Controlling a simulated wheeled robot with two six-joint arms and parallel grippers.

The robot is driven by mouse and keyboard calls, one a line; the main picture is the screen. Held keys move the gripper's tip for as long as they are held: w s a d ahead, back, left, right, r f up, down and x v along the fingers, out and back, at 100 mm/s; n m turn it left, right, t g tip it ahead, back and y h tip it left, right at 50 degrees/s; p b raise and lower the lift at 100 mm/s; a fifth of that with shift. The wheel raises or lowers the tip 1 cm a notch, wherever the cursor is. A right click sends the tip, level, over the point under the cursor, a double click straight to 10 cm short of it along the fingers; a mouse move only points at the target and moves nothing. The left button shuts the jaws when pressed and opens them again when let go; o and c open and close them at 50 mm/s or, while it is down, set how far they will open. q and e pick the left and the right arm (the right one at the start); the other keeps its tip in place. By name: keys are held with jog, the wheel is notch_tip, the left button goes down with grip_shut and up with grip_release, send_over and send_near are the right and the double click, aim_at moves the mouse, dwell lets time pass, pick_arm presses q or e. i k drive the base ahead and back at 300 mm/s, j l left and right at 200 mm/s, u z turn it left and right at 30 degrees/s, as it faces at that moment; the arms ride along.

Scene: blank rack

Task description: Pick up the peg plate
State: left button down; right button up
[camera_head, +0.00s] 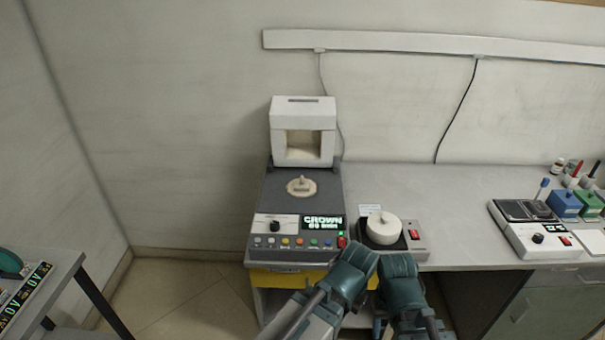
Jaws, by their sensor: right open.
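A round beige plate with a small upright peg (301,187) lies on the flat grey top of the furnace unit, in front of its white chamber. A second round white piece with a small knob (384,228) sits on a small black-topped device to its right; I cannot tell for sure which of the two is the peg plate. My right gripper (397,263) is open, low in front of the small device and apart from both round pieces. My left gripper (358,256) is close beside it on the left; its fingers are not clear.
The white chamber (303,127) stands open at the back of the furnace unit (265,216). A scale-like device (524,211), bottles and coloured blocks stand on the right of the grey bench (455,205). The bench between is clear. Another table (48,268) is at far left.

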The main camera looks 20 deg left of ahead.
aim_at(297, 187)
jog(key=j+u, duration=0.1)
jog(key=j, duration=0.35)
jog(key=i+j+u, duration=0.15)
jog(key=j, duration=0.3)
jog(key=i+j+u, duration=0.1)
jog(key=j, duration=0.3)
jog(key=i+j+u, duration=0.15)
jog(key=j, duration=0.3)
